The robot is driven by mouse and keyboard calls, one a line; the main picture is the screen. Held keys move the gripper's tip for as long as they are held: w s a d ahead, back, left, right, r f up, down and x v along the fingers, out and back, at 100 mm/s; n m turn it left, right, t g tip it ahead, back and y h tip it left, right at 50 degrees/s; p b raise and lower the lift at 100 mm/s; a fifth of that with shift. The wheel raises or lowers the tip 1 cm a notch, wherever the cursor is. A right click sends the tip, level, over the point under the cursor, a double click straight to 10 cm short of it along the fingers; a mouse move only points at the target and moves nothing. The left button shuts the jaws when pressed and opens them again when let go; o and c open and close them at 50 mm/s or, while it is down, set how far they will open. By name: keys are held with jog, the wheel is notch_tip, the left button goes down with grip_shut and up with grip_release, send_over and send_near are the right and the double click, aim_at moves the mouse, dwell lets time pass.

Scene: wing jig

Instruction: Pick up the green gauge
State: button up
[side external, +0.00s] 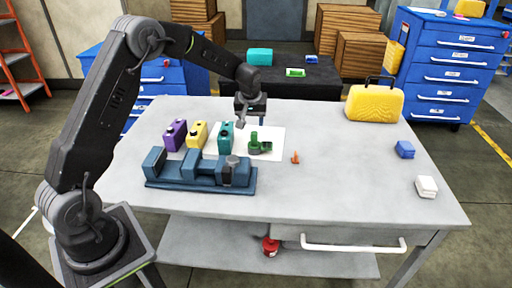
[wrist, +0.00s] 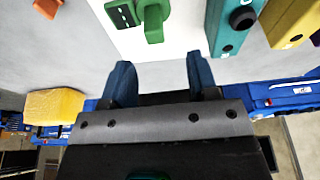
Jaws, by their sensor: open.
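The green gauge (side external: 260,146) stands on a white sheet (side external: 292,142) on the grey table. In the wrist view the gauge (wrist: 152,18) shows at the top edge, partly cut off, with a darker green part beside it. My gripper (side external: 250,120) is above the table, behind and above the gauge in the side external view. In the wrist view my gripper (wrist: 158,64) has its two blue fingers apart with nothing between them. The gauge lies beyond the fingertips and is not touched.
A teal block (side external: 225,137), a yellow block (side external: 197,135) and a purple block (side external: 175,135) stand left of the gauge. A blue vise-like fixture (side external: 200,173) is in front. An orange cone-like piece (side external: 295,158) is to the right.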

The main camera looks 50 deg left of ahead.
aim_at(254, 132)
jog(key=x, duration=0.3)
jog(key=shift+f, duration=0.3)
jog(key=shift+w+x, duration=0.15)
jog(key=shift+x, duration=1.2)
jog(key=shift+w+x, duration=0.1)
jog(key=shift+x, duration=1.25)
jog(key=shift+d, duration=0.2)
grip_shut()
jog(key=shift+r, duration=0.1)
